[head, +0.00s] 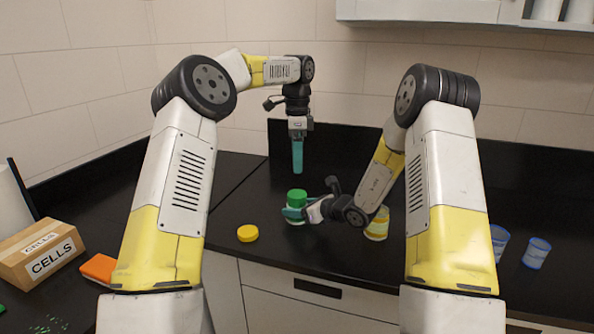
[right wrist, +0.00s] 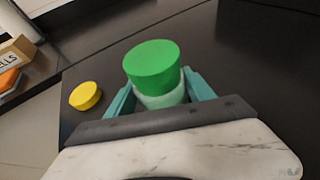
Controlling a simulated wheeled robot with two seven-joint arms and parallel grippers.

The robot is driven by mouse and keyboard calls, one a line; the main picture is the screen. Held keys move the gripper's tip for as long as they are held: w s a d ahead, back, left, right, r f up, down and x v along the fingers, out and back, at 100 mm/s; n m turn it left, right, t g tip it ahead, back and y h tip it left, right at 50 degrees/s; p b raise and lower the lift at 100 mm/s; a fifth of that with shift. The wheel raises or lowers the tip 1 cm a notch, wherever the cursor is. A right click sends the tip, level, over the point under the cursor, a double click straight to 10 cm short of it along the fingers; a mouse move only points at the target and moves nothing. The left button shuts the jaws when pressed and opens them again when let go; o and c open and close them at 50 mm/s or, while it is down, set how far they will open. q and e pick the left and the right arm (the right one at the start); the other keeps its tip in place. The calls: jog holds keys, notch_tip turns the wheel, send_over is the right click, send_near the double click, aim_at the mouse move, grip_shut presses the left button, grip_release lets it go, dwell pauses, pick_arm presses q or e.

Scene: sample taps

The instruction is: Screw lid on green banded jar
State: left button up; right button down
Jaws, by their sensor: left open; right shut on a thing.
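The green lid (head: 297,196) sits on top of the green banded jar (head: 295,222), which stands upright on the black counter. My right gripper (head: 293,212) is shut on the jar's body from the side, below the lid. In the right wrist view the lid (right wrist: 152,66) looks about level on the pale jar (right wrist: 164,99) between the teal fingers; whether its thread is tight cannot be told. The fingers hide the jar's band. My left gripper (head: 297,168) is open, pointing straight down above the lid, apart from it and empty.
A yellow lid (head: 248,233) lies on the counter left of the jar. A yellow banded jar (head: 377,224) stands behind my right forearm. Two blue banded jars (head: 498,241) (head: 536,253) are at the right. A CELLS box (head: 40,252) and an orange item (head: 98,268) are at the left.

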pick_arm(q)
jog(key=shift+r, duration=0.3)
pick_arm(e)
jog(key=shift+c, duration=1.4)
grip_release()
jog(key=v, duration=0.7)
jog(key=shift+s+d+r, duration=0.2)
jog(key=shift+s, duration=0.05)
